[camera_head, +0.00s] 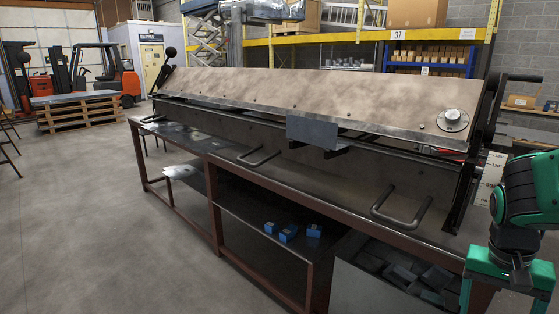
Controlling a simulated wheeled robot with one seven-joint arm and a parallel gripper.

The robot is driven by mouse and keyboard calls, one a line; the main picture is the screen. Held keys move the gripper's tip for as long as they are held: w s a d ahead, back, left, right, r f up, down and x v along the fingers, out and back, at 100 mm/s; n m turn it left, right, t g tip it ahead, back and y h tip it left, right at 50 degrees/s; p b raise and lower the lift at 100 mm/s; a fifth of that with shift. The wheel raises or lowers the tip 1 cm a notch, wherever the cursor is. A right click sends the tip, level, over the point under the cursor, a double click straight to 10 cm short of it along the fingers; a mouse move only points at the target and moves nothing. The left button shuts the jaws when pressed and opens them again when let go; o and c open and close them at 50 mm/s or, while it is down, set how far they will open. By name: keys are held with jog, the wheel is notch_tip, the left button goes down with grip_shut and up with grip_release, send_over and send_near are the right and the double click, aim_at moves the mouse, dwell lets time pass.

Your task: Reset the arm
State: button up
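My arm is green and black and stands at the right edge, beside the right end of the bending brake (330,95). My gripper (503,296) is at the bottom right and points down. Its two green fingers are spread wide apart, and nothing shows between them. The fingertips are cut off by the lower picture edge. A small grey metal sheet (312,132) sticks out at the front of the brake, near its middle, apart from my gripper.
The brake stands on a long workbench with a red-brown frame (213,200). Handles (400,208) stick out in front. Blue boxes (287,232) lie on the lower shelf, and a bin (385,280) holds metal pieces. Open floor (100,220) lies left; forklifts (110,75) and pallets (75,110) stand behind.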

jog(key=s+a+r+n+y, duration=0.2)
jog(key=s+a+r, duration=0.1)
jog(key=s, duration=0.4)
jog(key=shift+s+r+t, duration=0.25)
jog(key=shift+r+t, duration=0.15)
dwell(0.4)
